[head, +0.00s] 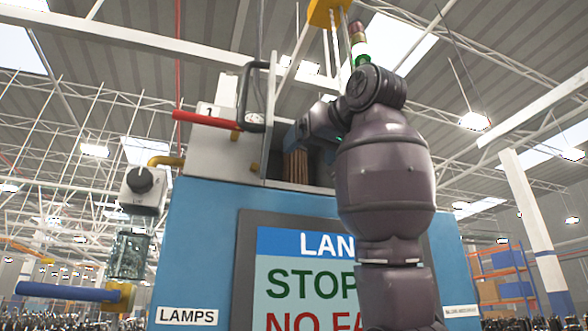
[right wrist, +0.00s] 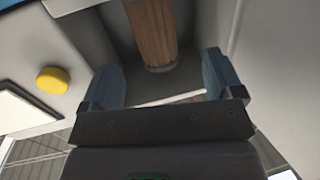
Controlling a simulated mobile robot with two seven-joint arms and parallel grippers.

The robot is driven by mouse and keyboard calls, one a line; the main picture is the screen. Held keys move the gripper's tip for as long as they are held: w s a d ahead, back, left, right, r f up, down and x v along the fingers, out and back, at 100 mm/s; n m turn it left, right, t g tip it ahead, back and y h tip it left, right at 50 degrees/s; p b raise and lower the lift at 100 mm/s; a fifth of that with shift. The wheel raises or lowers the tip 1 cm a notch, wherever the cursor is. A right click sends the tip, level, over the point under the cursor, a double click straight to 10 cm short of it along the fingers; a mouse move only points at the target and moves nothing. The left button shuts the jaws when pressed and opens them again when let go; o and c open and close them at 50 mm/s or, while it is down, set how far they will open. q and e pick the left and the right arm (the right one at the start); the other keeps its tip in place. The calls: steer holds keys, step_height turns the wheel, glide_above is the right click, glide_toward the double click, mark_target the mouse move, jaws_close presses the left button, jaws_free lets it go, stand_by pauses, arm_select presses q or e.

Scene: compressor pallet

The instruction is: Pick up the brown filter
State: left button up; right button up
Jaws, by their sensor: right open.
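In the head view a small part of the filter (head: 297,167) shows under my right gripper (head: 300,136), at the top of the blue machine. My right wrist and arm cover the area to its right. My left gripper is not in view.
A red lever (head: 205,119) and a black handle (head: 253,97) stand left of the gripper. A yellow button (right wrist: 52,80) sits on the wall beside the recess. The blue cabinet (head: 200,240) fills the front.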

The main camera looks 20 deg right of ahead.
mark_target(302, 161)
steer(key=shift+x, duration=1.2)
steer(key=shift+w+p, duration=0.25)
steer(key=shift+p, duration=0.05)
steer(key=p+x, duration=0.1)
steer(key=x, duration=0.2)
steer(key=shift+w+d, duration=0.1)
steer(key=shift+w, duration=0.15)
steer(key=shift+w+p, duration=0.3)
steer(key=shift+w, duration=0.2)
steer(key=shift+f, duration=0.1)
steer(key=shift+c, duration=0.4)
steer(key=c, duration=1)
